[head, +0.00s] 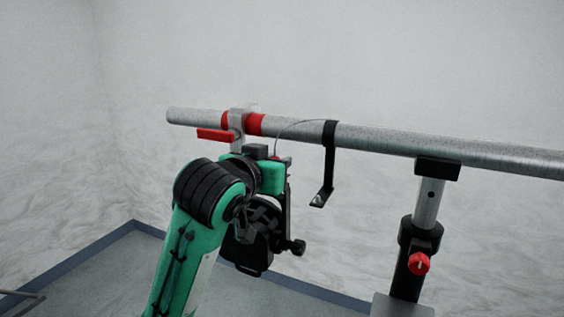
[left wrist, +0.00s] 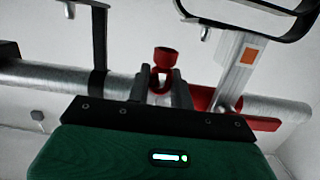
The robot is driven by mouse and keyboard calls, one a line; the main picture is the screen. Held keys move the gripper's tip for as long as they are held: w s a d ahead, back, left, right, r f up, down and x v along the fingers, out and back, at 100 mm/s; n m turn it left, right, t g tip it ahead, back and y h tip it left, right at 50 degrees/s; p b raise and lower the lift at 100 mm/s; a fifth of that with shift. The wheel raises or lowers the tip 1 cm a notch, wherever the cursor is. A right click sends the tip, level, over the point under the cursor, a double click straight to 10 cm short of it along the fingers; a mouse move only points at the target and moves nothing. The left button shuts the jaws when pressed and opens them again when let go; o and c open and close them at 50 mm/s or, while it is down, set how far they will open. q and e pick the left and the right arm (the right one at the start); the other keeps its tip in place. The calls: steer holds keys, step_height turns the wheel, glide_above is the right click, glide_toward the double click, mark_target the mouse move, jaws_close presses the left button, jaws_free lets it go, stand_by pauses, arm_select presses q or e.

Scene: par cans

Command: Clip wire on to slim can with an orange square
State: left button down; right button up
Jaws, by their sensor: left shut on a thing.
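My left gripper (head: 281,161) is just below the metal pipe, right of the clamp (head: 238,122). In the left wrist view its fingers (left wrist: 163,92) are shut on a red clip (left wrist: 165,57), which has a loop at its lower end. A black frame (left wrist: 270,7) crosses above the bracket. The slim can's body is not clear. My right gripper is not in view.
The metal pipe (head: 380,139) runs across the view. A black strap with a hooked foot (head: 327,170) hangs from it, right of my gripper. The clamp has a red lever (head: 215,135). A stand (head: 412,250) with a red knob supports the pipe at right.

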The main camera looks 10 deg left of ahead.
arm_select(q)
steer(key=shift+w+a, duration=0.25)
steer(key=shift+a, duration=0.55)
steer(key=shift+w+a, duration=0.25)
steer(key=shift+a, duration=0.5)
steer(key=shift+f+p, duration=0.4)
steer(key=shift+p, duration=0.35)
steer(key=shift+f, duration=0.9)
stand_by(1.3)
steer(key=c, duration=1.2)
jaws_free()
steer(key=shift+o, duration=0.2)
steer(key=b+v, duration=0.3)
steer(key=v, duration=1)
steer(key=shift+s+b, duration=0.4)
